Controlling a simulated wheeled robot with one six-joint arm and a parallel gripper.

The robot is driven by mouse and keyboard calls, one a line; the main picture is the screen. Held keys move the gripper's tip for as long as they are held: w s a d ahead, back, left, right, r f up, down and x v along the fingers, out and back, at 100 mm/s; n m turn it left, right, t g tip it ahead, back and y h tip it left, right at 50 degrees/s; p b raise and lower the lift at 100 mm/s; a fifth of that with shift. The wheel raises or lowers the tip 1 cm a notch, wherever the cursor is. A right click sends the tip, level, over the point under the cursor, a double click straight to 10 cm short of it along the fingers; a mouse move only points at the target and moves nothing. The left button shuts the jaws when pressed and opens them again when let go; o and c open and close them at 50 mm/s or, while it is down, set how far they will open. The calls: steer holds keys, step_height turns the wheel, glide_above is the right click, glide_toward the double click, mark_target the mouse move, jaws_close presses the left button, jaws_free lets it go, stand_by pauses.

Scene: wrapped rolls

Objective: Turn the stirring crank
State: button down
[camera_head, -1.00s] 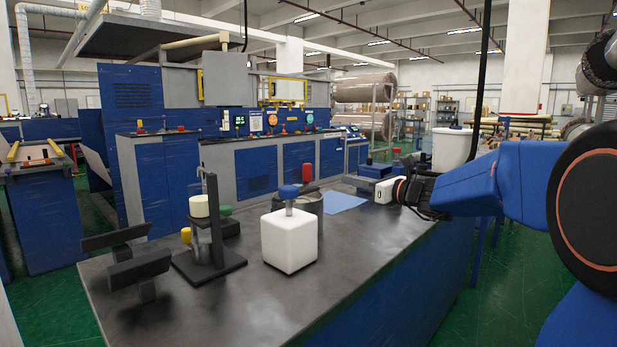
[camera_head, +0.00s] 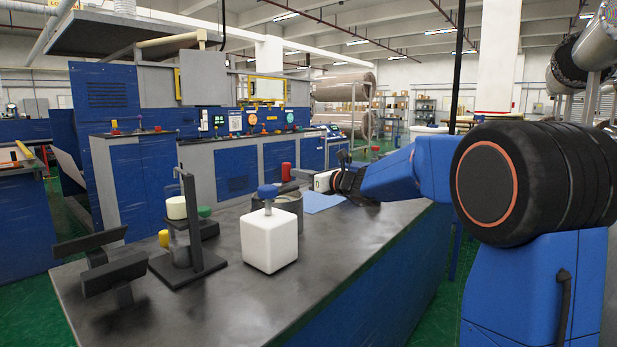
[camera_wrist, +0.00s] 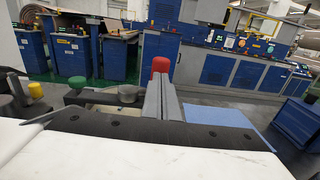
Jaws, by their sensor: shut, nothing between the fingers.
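A grey round pot (camera_head: 289,203) stands on the dark bench, partly hidden behind a white block with a blue knob (camera_head: 268,192). An upright red handle (camera_head: 286,172) shows above the pot's rim; it appears to be the crank's grip. The crank arm below it is hard to make out. My gripper (camera_head: 300,174) reaches in from the right, just beside the red handle. In the wrist view the shut fingers (camera_wrist: 159,84) point at the red handle (camera_wrist: 160,66), which shows just past their tips. I cannot tell whether they touch. Nothing shows between the fingers.
A white block (camera_head: 270,241) stands in front of the pot. A dark stand (camera_head: 192,225) with a cream cylinder is to its left, with dark bars (camera_head: 114,273) farther left. A light blue sheet (camera_head: 322,201) lies beyond the pot. The bench's front right is clear.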

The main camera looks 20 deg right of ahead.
steer(key=shift+w+a, duration=0.25)
steer(key=shift+w, duration=0.1)
steer(key=shift+w+n+g+y, duration=0.35)
steer(key=shift+n+g+y, duration=0.2)
steer(key=shift+y, duration=0.25)
